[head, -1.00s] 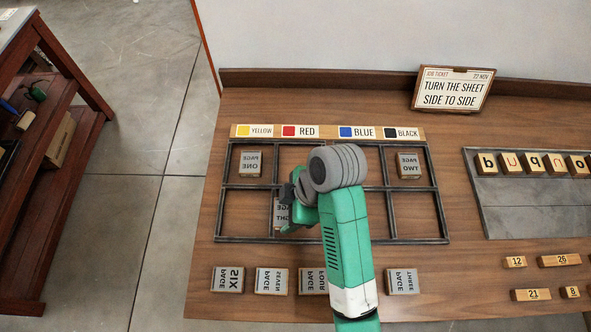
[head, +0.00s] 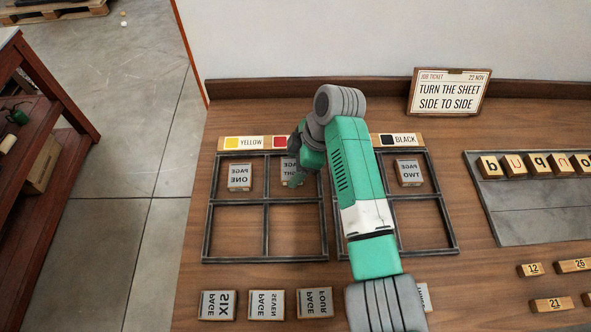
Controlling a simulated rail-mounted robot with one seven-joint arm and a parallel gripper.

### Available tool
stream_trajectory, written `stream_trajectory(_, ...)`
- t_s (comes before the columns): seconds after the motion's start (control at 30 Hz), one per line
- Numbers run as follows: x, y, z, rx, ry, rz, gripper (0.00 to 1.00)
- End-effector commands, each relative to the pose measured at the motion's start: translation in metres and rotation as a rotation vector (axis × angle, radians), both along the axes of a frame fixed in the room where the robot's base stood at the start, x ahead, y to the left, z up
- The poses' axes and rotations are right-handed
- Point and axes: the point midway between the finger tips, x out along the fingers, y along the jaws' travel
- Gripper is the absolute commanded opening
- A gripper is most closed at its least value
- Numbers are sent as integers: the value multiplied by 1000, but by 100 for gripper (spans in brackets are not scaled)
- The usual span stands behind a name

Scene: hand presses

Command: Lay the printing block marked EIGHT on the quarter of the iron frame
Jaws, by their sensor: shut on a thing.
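The block marked EIGHT in mirrored letters (head: 290,171) is partly hidden by my gripper (head: 296,178) in the head view. My gripper is shut on it. It appears over or in the upper right quarter of the left half of the iron frame (head: 266,202), below the red label. I cannot tell whether it touches the table. The PAGE ONE block (head: 239,177) lies in the upper left quarter beside it. The PAGE TWO block (head: 409,172) lies in the upper right quarter of the right half. The lower left quarters look empty.
The PAGE SIX (head: 217,305), SEVEN (head: 266,305) and FOUR (head: 315,303) blocks lie in front of the frame. Another block is mostly hidden by my arm. A colour strip (head: 264,142) lies behind the frame. A job ticket (head: 449,93) reads "TURN THE SHEET SIDE TO SIDE".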

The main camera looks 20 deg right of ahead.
Motion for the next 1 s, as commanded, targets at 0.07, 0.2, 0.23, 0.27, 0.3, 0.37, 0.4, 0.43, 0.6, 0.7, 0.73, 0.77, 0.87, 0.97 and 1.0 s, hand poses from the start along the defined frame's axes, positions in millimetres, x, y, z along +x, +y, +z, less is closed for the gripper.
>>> stream_trajectory(0.07, -1, 0, -18, 0, 1, -1, 38)
stream_trajectory(0.2, 0, 0, -16, 0, 0, 0, 38)
stream_trajectory(0.23, 0, 0, -16, 0, 0, 0, 38)
stream_trajectory(0.27, 0, 0, -16, 0, 0, 0, 38)
stream_trajectory(0.3, 0, 0, -16, 0, 0, 0, 38)
stream_trajectory(0.37, 0, 0, -18, 0, 1, 0, 38)
stream_trajectory(0.4, 0, 0, -19, 0, 1, 0, 38)
stream_trajectory(0.43, 0, 0, -20, 0, 1, 0, 65)
stream_trajectory(0.6, -1, 0, -19, 0, 1, 0, 85)
stream_trajectory(0.7, -1, 0, -19, 0, 1, 0, 85)
stream_trajectory(0.73, -1, 0, -19, 0, 1, 0, 85)
stream_trajectory(0.77, -1, 0, -19, 0, 1, 0, 85)
stream_trajectory(0.87, -1, -1, -13, -1, 0, 0, 85)
stream_trajectory(0.97, -3, -7, 7, -1, -1, -2, 85)
stream_trajectory(1.0, -4, -11, 17, -1, -1, -2, 85)
